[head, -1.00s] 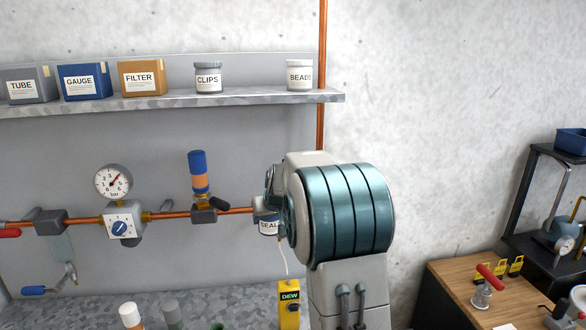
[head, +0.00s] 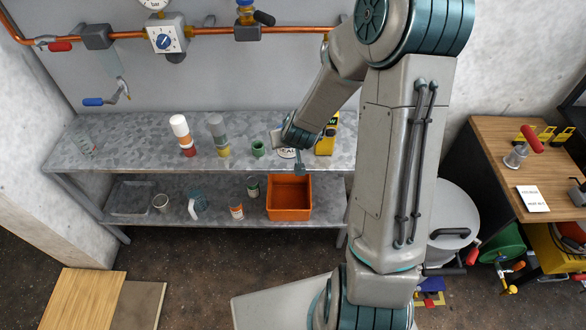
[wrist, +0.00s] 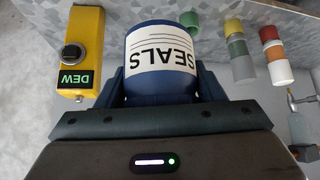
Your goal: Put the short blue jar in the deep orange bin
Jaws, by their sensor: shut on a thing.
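The short blue jar with a white SEALS label (wrist: 162,62) fills the middle of the wrist view, between the two fingers of my gripper (wrist: 160,88), which is shut on it. In the head view the jar (head: 286,153) is mostly hidden by my gripper (head: 293,152), over the front of the metal bench top. I cannot tell whether the jar touches the bench. The deep orange bin (head: 289,198) stands on the lower shelf, below and in front of the jar. Its open top faces up and it looks empty.
A yellow DEW meter (head: 327,137) stands just right of the jar. A green cup (head: 258,149) and stacked containers (head: 218,135) stand to its left. A green-lidded can (head: 253,187) is close left of the bin.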

